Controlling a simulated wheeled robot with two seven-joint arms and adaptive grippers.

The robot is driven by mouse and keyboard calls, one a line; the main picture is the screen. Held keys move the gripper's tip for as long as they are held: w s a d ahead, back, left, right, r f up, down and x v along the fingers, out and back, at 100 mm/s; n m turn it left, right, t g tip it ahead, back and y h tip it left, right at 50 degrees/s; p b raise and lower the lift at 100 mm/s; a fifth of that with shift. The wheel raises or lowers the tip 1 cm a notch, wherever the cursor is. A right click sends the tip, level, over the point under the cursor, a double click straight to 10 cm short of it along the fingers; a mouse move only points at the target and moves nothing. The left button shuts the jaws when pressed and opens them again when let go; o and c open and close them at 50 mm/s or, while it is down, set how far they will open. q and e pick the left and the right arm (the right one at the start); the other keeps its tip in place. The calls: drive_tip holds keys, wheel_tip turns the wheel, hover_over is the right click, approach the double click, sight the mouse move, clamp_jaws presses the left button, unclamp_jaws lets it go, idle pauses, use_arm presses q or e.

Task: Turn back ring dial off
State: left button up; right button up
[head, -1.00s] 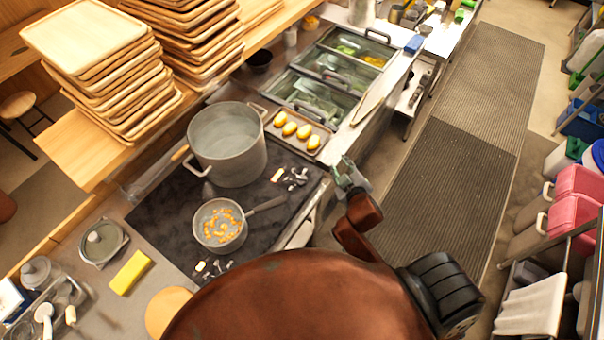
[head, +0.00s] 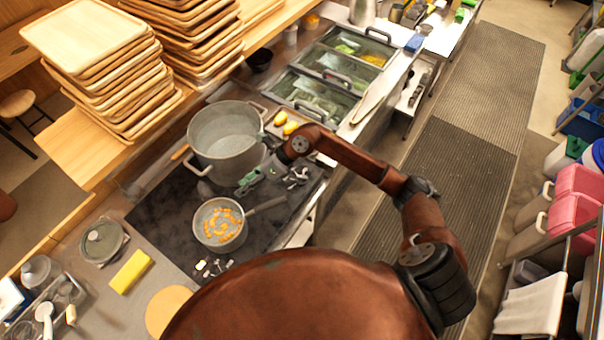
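My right gripper (head: 250,181) is low over the dark cooktop (head: 165,215), between the large grey pot (head: 228,160) and the small pan (head: 220,224). It is small in view, and its fingers are not clear enough to show whether they are open or shut. A group of small light dials (head: 297,177) lies at the cooktop's right side, just right of the gripper and partly beside my wrist. Another group of dials (head: 211,268) lies at the cooktop's near edge. I cannot tell which dial belongs to the back ring. My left gripper is not in view.
The pan holds orange pieces, and its handle (head: 268,203) points right, just below my gripper. A tray (head: 270,124) with yellow items stands behind my forearm. A yellow sponge (head: 131,271) lies on the left counter. Stacked wooden trays (head: 110,75) stand at the back left.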

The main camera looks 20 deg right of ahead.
drive_tip(key=w+d+f+n+g+h, duration=0.15)
drive_tip(key=d+f+h, duration=0.3)
drive_tip(key=d, duration=0.65)
drive_tip(key=h, duration=0.5)
hover_over(302, 176)
drive_tip(key=shift+m+g, duration=0.25)
drive_tip(key=shift+m, duration=0.1)
wheel_tip(302, 176, down, 7)
drive_tip(key=shift+r+p, duration=0.1)
drive_tip(key=shift+p, duration=0.65)
drive_tip(key=shift+f, duration=0.35)
drive_tip(key=shift+c, duration=0.3)
clamp_jaws()
